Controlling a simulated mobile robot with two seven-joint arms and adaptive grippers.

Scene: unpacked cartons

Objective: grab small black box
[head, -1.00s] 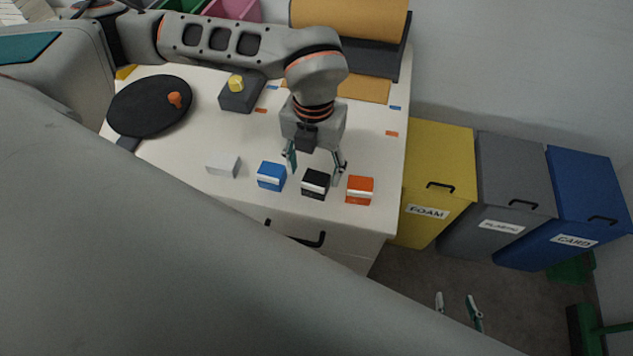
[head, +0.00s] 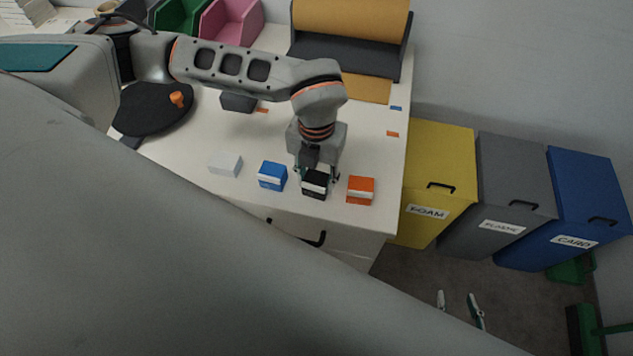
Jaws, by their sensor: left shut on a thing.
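The small black box (head: 315,187) with a pale band sits on the white worktop near its front edge, between a blue box (head: 271,176) and an orange box (head: 360,190). My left gripper (head: 318,175) points down over the black box and is shut on it, one finger at each side. The box appears to be still on the worktop. My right gripper (head: 457,298) shows only its fingertips at the bottom, apart and empty, above the floor in front of the worktop.
A white box (head: 225,164) stands left of the blue one. A black turntable (head: 150,108) and a roll of brown paper (head: 350,22) are farther back. Yellow (head: 440,165), grey (head: 508,180) and blue (head: 585,195) bins stand right of the worktop (head: 370,150).

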